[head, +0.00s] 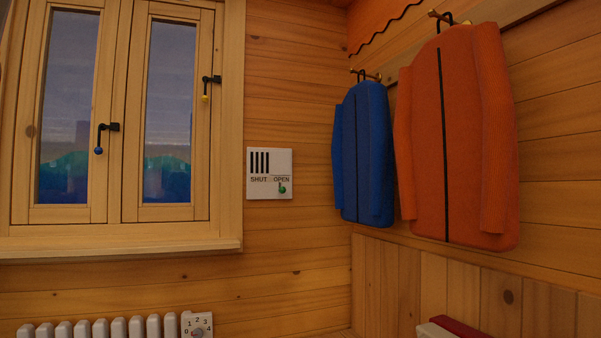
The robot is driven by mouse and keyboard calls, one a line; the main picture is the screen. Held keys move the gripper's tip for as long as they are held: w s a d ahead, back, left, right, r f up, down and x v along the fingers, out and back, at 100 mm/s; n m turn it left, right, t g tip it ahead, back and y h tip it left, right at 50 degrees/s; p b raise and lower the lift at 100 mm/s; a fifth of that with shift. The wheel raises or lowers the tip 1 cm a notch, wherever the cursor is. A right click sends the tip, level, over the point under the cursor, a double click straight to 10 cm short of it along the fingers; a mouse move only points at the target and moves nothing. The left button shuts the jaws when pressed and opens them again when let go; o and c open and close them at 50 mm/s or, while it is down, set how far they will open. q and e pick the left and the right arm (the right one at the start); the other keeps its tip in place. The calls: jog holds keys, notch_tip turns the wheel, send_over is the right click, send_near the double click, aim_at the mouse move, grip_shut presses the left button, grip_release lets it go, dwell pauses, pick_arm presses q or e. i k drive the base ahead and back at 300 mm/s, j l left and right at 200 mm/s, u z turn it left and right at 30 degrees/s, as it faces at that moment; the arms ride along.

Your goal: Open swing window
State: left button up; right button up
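A wooden swing window is set in the log wall at the left, with a left sash (116,130) and a right sash (202,140). Both sashes look shut, lying in the frame. The left sash has a black handle with a blue ball end (99,150), hanging down. The right sash has a black handle with a yellow ball end (205,98), also hanging down, higher up. The window's top is cut off by the picture edge. Neither of my grippers shows in the head view.
The window sill (120,246) juts out below. A white radiator (110,328) with a numbered dial (197,325) stands beneath. A vent panel (270,172) marked SHUT and OPEN is on the wall. A blue jacket (362,155) and an orange jacket (458,140) hang at right.

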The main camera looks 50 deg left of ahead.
aim_at(26, 209)
jog(key=u, duration=2.7)
jog(key=i, duration=0.1)
